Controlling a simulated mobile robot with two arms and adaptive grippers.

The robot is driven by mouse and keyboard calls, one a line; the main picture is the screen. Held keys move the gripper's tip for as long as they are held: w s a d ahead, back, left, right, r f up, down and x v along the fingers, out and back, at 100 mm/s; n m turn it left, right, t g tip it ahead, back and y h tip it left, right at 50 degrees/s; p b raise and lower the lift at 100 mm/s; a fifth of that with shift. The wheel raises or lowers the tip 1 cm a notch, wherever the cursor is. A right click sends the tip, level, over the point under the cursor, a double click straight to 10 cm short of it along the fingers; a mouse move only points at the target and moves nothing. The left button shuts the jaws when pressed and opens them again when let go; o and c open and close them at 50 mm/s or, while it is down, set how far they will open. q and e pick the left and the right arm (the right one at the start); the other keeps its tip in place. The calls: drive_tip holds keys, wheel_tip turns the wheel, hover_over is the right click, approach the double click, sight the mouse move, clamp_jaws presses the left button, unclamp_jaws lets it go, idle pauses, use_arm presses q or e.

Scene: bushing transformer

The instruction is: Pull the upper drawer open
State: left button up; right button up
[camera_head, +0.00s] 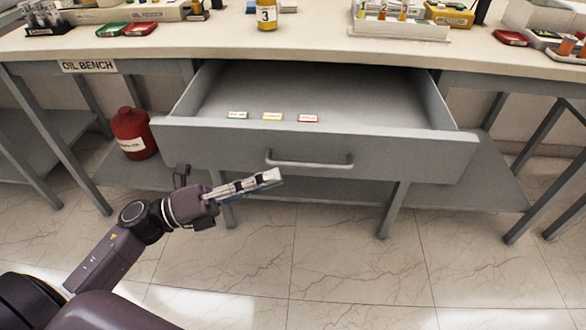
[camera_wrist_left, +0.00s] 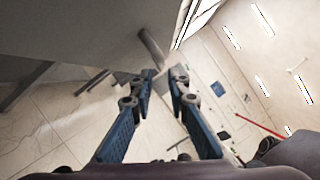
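The grey upper drawer (camera_head: 315,147) under the bench stands pulled out, with its inside visible from above. Its silver bar handle (camera_head: 312,163) is on the front panel. Three small labelled cards, green (camera_head: 237,115), yellow (camera_head: 272,117) and red (camera_head: 308,118), lie inside. My left gripper (camera_head: 276,176) is just below the handle's left end in the head view. In the left wrist view its two blue-padded fingers (camera_wrist_left: 163,77) are apart with nothing between them. The handle (camera_wrist_left: 151,46) shows beyond the fingertips there, not between them. My right gripper is not in view.
The bench top (camera_head: 300,45) carries a yellow bottle marked 3 (camera_head: 267,15), a white tray (camera_head: 400,28) and small coloured cases. A red jug (camera_head: 134,134) stands on the lower shelf at left. The marble floor (camera_head: 330,260) before the drawer is clear.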

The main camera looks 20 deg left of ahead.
use_arm(q)
drive_tip(key=v, duration=0.3)
drive_tip(key=shift+s+a, duration=0.15)
drive_tip(key=shift+a, duration=0.05)
drive_tip(key=shift+f, duration=0.1)
idle(0.3)
